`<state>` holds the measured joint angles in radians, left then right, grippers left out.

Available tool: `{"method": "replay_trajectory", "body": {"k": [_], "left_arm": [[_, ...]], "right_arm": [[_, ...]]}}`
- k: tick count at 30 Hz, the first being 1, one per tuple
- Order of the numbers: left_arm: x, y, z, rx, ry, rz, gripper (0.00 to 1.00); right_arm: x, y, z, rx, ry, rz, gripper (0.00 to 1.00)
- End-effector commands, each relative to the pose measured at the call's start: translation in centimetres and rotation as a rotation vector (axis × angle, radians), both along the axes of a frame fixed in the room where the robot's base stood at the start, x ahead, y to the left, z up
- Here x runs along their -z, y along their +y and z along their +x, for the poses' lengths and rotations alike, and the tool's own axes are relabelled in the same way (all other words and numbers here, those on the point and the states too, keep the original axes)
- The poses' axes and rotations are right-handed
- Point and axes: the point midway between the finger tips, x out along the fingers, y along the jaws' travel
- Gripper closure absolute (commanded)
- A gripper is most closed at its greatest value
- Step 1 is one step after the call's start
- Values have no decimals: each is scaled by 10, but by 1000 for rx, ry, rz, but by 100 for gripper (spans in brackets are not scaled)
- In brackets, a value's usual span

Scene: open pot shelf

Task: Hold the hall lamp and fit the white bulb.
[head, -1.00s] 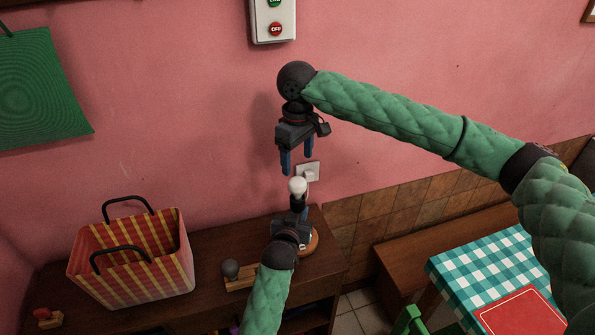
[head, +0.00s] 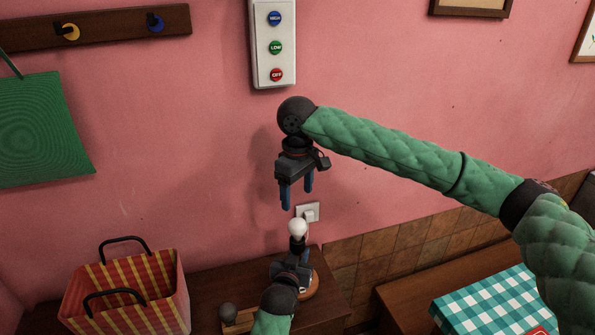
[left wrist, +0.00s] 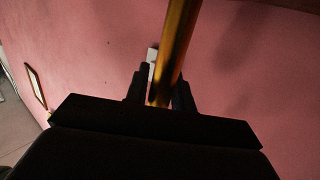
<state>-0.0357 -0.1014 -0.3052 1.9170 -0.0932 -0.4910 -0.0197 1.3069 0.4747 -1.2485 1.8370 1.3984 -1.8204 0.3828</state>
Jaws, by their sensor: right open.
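The hall lamp stands on the dark shelf top, with a round orange-brown base (head: 309,287) and a black socket (head: 297,246). The white bulb (head: 298,228) sits upright at the socket's top; I cannot tell how tightly. My left gripper (head: 292,268) is around the lamp below the socket. In the left wrist view its fingers (left wrist: 161,92) are closed against both sides of the brass stem (left wrist: 176,45). My right gripper (head: 297,200) is open and empty, pointing down just above the bulb and apart from it.
A dark grey bulb (head: 228,312) stands on a wooden block at the left of the lamp. A striped basket (head: 130,295) stands further left. A wall switch (head: 311,213) is behind the bulb; a button panel (head: 262,45) hangs above.

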Motion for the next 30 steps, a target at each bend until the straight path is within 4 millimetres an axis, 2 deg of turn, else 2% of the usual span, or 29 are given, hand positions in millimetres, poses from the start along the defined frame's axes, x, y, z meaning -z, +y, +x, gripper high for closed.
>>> {"method": "replay_trajectory", "body": {"k": [1, 3, 14, 20, 30], "left_arm": [[0, 0, 0, 0, 0, 0, 65], [0, 0, 0, 0, 0, 0, 55], [0, 1, -4, 0, 0, 0, 55], [-4, 9, -29, 0, 1, 0, 55], [-13, 25, -87, 0, 0, 0, 55]], "right_arm": [[0, 0, 0, 0, 0, 0, 29], [0, 0, 0, 0, 0, 0, 29], [0, 0, 0, 0, 0, 0, 29], [0, 0, 0, 0, 0, 0, 29], [0, 0, 0, 0, 0, 0, 29]]}}
